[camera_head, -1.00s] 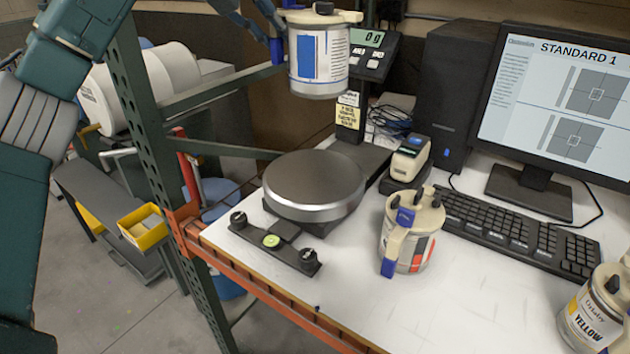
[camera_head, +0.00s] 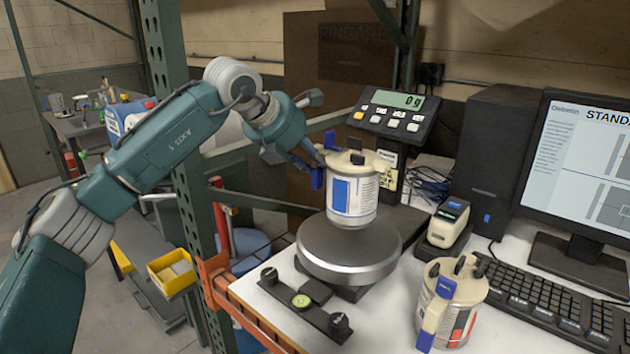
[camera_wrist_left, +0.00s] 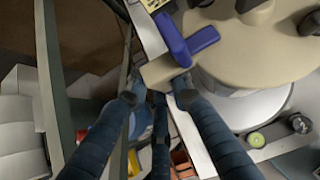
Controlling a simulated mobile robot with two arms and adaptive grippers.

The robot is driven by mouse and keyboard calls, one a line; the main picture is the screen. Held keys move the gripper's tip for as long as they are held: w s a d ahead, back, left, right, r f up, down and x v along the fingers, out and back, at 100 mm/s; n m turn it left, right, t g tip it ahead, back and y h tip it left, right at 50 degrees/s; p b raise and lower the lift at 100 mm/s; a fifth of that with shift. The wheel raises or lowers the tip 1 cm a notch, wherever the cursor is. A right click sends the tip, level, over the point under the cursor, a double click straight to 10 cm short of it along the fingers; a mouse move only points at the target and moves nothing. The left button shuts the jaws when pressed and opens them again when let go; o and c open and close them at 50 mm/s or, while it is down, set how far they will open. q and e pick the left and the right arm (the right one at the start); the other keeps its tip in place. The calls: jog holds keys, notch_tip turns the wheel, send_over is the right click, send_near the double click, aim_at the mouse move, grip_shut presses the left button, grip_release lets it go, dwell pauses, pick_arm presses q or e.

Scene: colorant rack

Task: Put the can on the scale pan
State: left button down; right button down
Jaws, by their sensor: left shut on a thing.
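The can (camera_head: 352,192) is white with a blue label and a beige lid. It is upright over the back part of the round metal scale pan (camera_head: 345,262). Its bottom looks just above the pan, but I cannot tell the gap for sure. The scale display (camera_head: 400,100) reads 0 g. My left gripper (camera_head: 312,160) is shut on the can's lid-side spout from the left. In the left wrist view, the dark fingers (camera_wrist_left: 158,92) close at the beige spout by the blue handle (camera_wrist_left: 185,40). The can's lid (camera_wrist_left: 255,45) fills the upper right. My right gripper is not in view.
A second can (camera_head: 450,305) with a blue handle stands right of the pan. A small label device (camera_head: 447,225), a keyboard (camera_head: 545,300), a monitor (camera_head: 585,150) and a black tower (camera_head: 490,150) are further right. A green rack post (camera_head: 165,80) stands left of the scale.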

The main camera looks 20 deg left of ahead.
aim_at(312, 179)
pick_arm(q)
jog(key=shift+f, duration=2.1)
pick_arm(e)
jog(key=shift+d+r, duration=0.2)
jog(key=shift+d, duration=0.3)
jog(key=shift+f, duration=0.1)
pick_arm(q)
jog(key=c, duration=2)
grip_release()
jog(key=shift+f, duration=0.35)
jog(key=o, duration=0.4)
jog(key=shift+r, duration=0.1)
jog(key=shift+o, duration=0.3)
jog(key=shift+s, duration=0.1)
